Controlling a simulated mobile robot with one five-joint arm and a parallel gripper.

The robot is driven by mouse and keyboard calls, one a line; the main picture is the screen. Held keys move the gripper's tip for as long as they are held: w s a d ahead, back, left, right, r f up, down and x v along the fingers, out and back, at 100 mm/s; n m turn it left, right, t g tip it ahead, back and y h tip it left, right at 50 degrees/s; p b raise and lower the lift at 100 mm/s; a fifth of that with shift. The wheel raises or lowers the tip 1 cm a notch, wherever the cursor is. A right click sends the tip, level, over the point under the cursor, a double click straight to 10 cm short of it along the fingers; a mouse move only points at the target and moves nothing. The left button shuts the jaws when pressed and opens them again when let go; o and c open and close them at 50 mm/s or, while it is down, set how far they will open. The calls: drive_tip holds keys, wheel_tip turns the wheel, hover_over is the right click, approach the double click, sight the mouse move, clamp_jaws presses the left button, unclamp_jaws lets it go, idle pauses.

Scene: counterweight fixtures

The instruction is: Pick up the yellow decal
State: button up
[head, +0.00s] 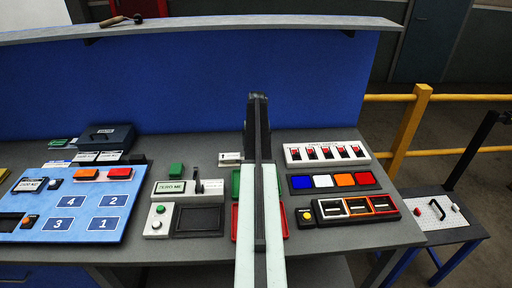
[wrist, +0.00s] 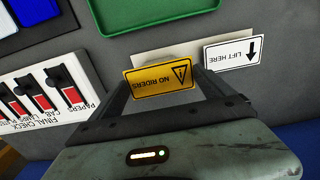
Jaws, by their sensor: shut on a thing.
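The yellow decal (wrist: 160,79) is a small rectangular plate with a black warning triangle and the words NO RIDERS, upside down in the wrist view. My gripper (wrist: 162,88) is shut on it, with a dark finger on either side. The decal lies in front of a pale holder or strip (wrist: 186,53); I cannot tell whether they touch. A white LIFT HERE decal (wrist: 232,53) stands beside it on the right. In the head view my arm hides the yellow decal.
A green tray (wrist: 150,8) lies close by. A white switch panel (head: 326,154) with red switches is right of my arm. A box with a lever (head: 196,187) stands left. The blue back wall (head: 180,80) carries a shelf (head: 220,28) above the bench.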

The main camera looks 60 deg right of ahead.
drive_tip(key=w+a, duration=0.1)
drive_tip(key=a, duration=0.4)
drive_tip(key=a+b, duration=0.1)
drive_tip(key=a, duration=0.4)
drive_tip(key=w+a, duration=0.1)
drive_tip(key=a, duration=0.5)
drive_tip(key=shift+w+f, duration=0.2)
drive_tip(key=shift+w, duration=0.1)
drive_tip(key=shift+r, duration=0.15)
